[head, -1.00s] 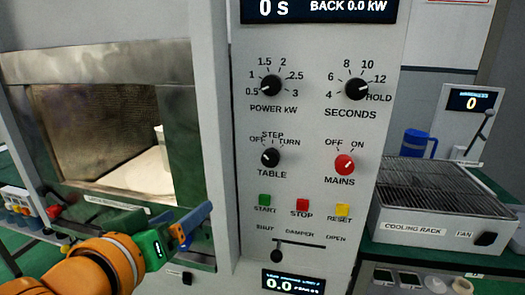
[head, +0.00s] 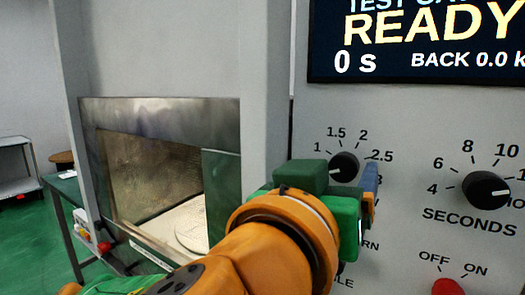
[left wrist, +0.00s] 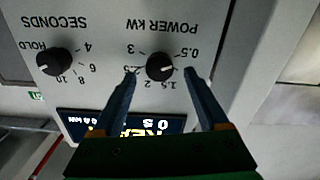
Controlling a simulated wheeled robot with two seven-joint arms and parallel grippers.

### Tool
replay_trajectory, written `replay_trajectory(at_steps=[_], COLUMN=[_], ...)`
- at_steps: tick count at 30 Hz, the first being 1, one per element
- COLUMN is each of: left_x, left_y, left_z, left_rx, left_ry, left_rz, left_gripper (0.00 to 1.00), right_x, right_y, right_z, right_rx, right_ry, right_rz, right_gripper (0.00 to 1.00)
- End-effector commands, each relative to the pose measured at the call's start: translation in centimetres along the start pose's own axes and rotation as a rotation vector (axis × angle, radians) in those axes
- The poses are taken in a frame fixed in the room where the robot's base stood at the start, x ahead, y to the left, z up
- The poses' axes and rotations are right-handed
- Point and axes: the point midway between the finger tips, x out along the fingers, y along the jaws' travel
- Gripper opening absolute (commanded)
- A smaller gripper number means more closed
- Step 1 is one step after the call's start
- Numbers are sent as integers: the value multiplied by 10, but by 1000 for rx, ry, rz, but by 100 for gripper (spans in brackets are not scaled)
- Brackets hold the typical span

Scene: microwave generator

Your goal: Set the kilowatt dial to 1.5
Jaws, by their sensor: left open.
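The power kW dial (head: 344,166) is a round black knob on the grey panel, partly covered by my left gripper in the head view. It shows upside down in the left wrist view (left wrist: 160,66), where its white mark points toward 0.5. My left gripper (head: 364,190) is in front of the panel by this dial. In the left wrist view the two blue fingers (left wrist: 159,72) are open, one on each side of the knob. They appear apart from it; I cannot tell their exact depth. The 0.5 label is hidden in the head view. My right gripper is not in view.
The seconds dial (head: 486,190) is to the right of the power dial. The red mains knob (head: 447,287) is below it. The display (head: 420,42) above reads READY and 0 s. The open oven chamber (head: 150,175) is at the left.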

Motion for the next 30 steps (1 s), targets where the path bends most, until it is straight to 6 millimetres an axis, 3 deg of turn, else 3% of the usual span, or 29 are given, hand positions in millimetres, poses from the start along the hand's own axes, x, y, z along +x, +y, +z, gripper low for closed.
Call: replay_trajectory(at_steps=[4,11,19,30], left_x=[14,15,15,15], left_y=[0,0,0,0], left_z=[-1,1,1,1], left_rx=[-1,0,0,59], left_ry=[-1,0,0,0], left_rz=[-1,0,0,1], left_gripper=[77,74,1,0], right_x=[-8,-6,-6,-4], right_y=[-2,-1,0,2], right_z=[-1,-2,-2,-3], right_rx=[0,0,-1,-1], right_ry=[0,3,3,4], right_rz=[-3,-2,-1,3], right_gripper=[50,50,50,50])
